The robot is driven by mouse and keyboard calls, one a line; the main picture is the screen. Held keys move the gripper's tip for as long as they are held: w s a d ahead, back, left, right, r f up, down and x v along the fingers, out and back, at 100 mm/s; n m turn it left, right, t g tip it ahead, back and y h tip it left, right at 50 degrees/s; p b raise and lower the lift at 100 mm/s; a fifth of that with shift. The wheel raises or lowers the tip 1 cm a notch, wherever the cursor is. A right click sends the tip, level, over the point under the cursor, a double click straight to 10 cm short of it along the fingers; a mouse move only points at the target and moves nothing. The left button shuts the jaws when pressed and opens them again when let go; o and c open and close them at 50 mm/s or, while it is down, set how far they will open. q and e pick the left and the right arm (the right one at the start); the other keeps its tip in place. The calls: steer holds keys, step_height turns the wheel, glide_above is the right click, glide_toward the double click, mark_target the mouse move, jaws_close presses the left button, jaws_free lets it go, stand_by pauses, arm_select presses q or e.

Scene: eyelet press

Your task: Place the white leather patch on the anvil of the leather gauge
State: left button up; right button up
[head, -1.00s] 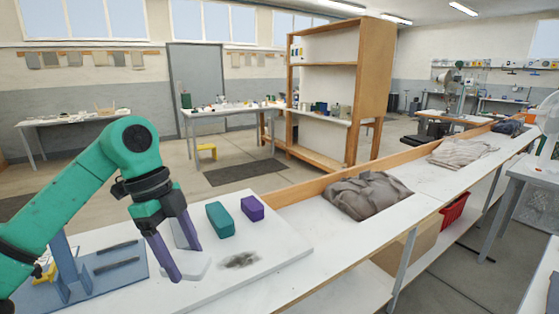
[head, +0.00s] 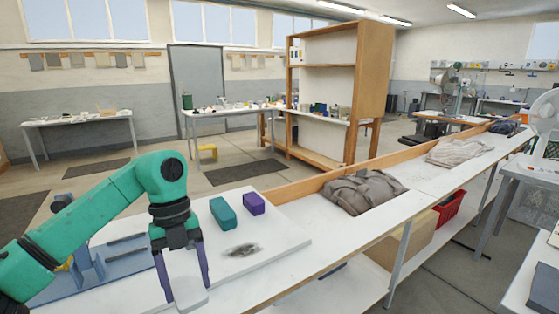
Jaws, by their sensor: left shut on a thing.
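My left gripper (head: 182,272) points down over the white board at the lower left. Its two purple fingers are shut on the white leather patch (head: 183,287), which shows pale between and below them. I cannot tell whether its lower edge touches the board. A blue fixture (head: 128,264) with upright parts and dark bars stands left of the gripper, partly hidden by my left arm. A dark rounded part (head: 62,202) shows above the arm. I cannot make out the leather gauge's anvil for certain. My right gripper is not in view.
A teal block (head: 222,213) and a purple block (head: 254,204) stand on the white board (head: 285,240), behind and right of the gripper. Grey cloth (head: 364,192) lies farther along the bench. The board's right front is clear.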

mark_target(189, 302)
arm_select(q)
steer(key=f+m, duration=0.1)
steer(key=m, duration=0.2)
steer(key=f+m+y, duration=0.1)
steer(key=f+m, duration=0.1)
steer(key=m, duration=0.1)
steer(key=f+m+y, duration=0.1)
steer(key=f+m, duration=0.1)
steer(key=m, duration=0.1)
steer(key=shift+s+a, duration=0.1)
steer(key=shift+s, duration=0.3)
steer(key=s+f+m+t, duration=0.3)
steer(key=f+m, duration=0.4)
steer(key=m, duration=0.9)
steer(key=s+f+m+t, duration=0.2)
steer(key=f+m, duration=0.6)
steer(key=m, duration=0.9)
steer(key=shift+s+d+t+h+p, duration=0.3)
steer(key=shift+s+t, duration=0.1)
steer(key=shift+s, duration=0.45)
steer(key=shift+s+a, duration=0.1)
